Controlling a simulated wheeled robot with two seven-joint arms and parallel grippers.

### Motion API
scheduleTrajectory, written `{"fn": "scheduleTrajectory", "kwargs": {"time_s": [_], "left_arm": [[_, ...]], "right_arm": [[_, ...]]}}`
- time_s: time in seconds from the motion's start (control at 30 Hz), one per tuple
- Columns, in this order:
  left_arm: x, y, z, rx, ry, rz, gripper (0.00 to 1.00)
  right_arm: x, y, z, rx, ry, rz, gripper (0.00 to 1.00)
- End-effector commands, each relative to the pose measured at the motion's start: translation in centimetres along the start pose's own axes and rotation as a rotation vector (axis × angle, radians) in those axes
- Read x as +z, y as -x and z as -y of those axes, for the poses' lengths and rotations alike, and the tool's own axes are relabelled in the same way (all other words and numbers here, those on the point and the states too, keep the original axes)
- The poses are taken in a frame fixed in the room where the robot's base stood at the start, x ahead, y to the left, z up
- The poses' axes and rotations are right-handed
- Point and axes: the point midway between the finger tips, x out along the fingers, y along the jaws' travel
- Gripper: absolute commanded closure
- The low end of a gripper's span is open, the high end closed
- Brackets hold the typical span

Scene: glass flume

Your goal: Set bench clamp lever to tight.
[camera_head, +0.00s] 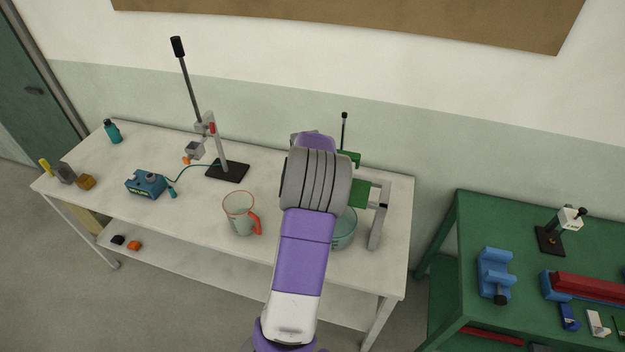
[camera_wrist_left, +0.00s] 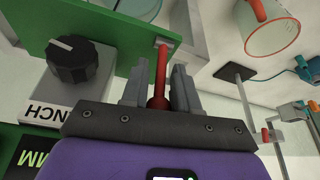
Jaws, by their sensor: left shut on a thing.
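A red lever (camera_wrist_left: 160,72) with a rounded lower end shows in the left wrist view, against a green panel (camera_wrist_left: 120,38). I take it for the bench clamp lever. My left gripper (camera_wrist_left: 160,90) is shut on it, one grey finger on each side. A black knob (camera_wrist_left: 72,60) with a white pointer sits on a light block beside it; its label is partly cut off, with "NCH" readable. In the head view my left arm comes up from the bottom middle and hides the fingers and lever; green parts (camera_head: 368,194) show just right of it. My right gripper is not in view.
A clear jug with red handle (camera_head: 238,214), a teal bowl (camera_head: 343,232), a stand with black base (camera_head: 228,171) and a blue box (camera_head: 146,184) share the white bench (camera_head: 205,212). A green table (camera_head: 470,235) with tools stands at right, beyond a gap.

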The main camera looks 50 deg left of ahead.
Motion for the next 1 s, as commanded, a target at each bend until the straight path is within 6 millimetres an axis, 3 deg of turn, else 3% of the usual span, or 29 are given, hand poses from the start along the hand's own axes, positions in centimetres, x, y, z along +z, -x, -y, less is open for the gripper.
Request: {"fn": "scheduleTrajectory", "kwargs": {"time_s": [0.5,0.53,0.63,1.0], "left_arm": [[0.07,-0.10,0.17,-0.004,0.001,0.022,1.00],[0.07,-0.10,0.16,-0.004,0.001,0.022,0.66],[0.05,-0.09,0.18,-0.004,0.002,0.021,0.51],[-0.09,0.59,0.14,-0.002,0.002,0.017,0.51]], "right_arm": [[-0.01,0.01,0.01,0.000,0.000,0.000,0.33],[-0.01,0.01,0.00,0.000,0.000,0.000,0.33],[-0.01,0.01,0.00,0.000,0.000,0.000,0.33],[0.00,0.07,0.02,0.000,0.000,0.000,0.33]]}}
